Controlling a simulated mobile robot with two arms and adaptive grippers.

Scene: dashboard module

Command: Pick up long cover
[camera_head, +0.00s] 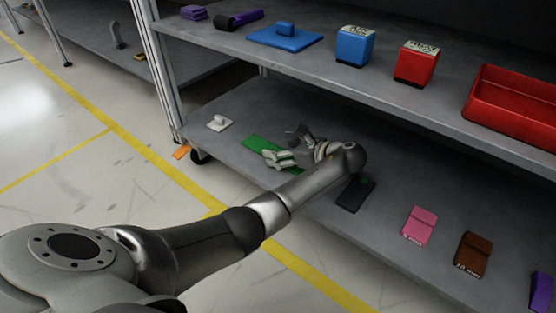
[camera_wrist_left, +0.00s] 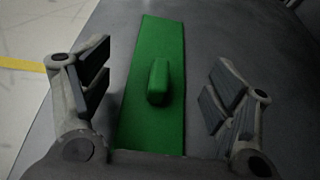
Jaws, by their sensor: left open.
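The long cover appears to be the flat green plate (camera_wrist_left: 154,120) with a raised green grip (camera_wrist_left: 158,82) in its middle. In the head view the green plate (camera_head: 257,144) lies on the lower shelf, partly hidden by my left gripper (camera_head: 285,152). In the left wrist view my left gripper (camera_wrist_left: 158,88) is open. Its fingers are on either side of the green plate, apart from it, with the grip between them. My right gripper does not show.
On the lower shelf (camera_head: 240,102) are a white piece (camera_head: 218,123), a dark plate (camera_head: 355,194), a pink block (camera_head: 419,225) and a brown block (camera_head: 472,254). The upper shelf above holds a blue plate (camera_head: 285,38), a blue box (camera_head: 355,46), a red box (camera_head: 416,63) and a red tray (camera_head: 515,108).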

